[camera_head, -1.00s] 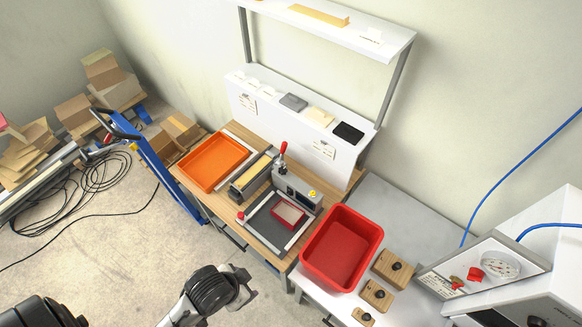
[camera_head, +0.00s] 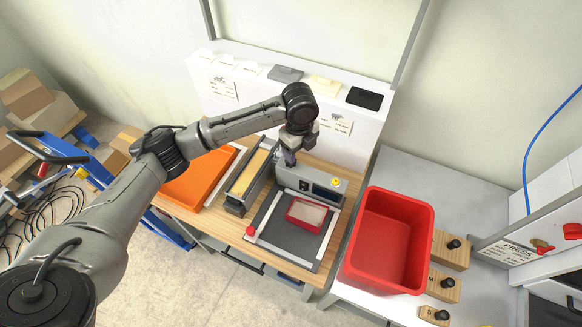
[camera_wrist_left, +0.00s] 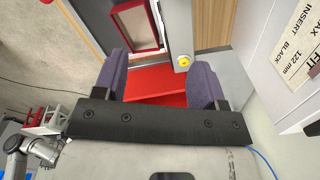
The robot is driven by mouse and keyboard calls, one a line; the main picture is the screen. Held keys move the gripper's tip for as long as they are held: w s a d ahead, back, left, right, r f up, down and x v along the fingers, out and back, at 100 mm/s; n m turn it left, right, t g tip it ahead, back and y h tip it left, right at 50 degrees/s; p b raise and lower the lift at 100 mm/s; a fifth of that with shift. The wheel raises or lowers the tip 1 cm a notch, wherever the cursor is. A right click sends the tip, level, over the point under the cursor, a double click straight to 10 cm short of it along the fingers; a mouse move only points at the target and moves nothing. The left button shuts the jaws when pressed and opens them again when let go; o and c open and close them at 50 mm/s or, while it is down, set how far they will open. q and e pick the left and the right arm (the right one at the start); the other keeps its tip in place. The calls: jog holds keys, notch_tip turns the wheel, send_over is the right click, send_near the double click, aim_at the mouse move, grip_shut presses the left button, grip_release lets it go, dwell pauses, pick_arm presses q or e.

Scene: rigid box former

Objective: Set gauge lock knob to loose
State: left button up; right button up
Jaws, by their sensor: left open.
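The grey gauge fixture (camera_head: 322,185) stands at the back of a dark plate on the wooden bench, with a yellow knob (camera_head: 336,182) on its top right. The yellow knob also shows in the left wrist view (camera_wrist_left: 184,62), beyond my fingers. A red knob (camera_head: 250,232) sits at the plate's left front corner. I cannot tell which knob is the gauge lock. My left gripper (camera_head: 290,158) points down over the fixture's left end, left of the yellow knob. In the wrist view its purple fingers stand apart, with nothing held between them. My right gripper is not identifiable.
A red-framed box (camera_head: 307,214) lies on the plate. A yellow-filled channel (camera_head: 250,170) and an orange tray (camera_head: 200,180) lie to the left. A deep red bin (camera_head: 428,245) and several wooden blocks with black knobs stand right. A white panel rises behind.

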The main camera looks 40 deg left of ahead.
pick_arm(q)
jog(key=w+a+r+b, duration=0.2)
jog(key=a, duration=0.3)
jog(key=f, duration=1.1)
jog(key=shift+s+d+f, duration=0.1)
jog(key=shift+d+f, duration=0.1)
jog(key=shift+f, duration=0.85)
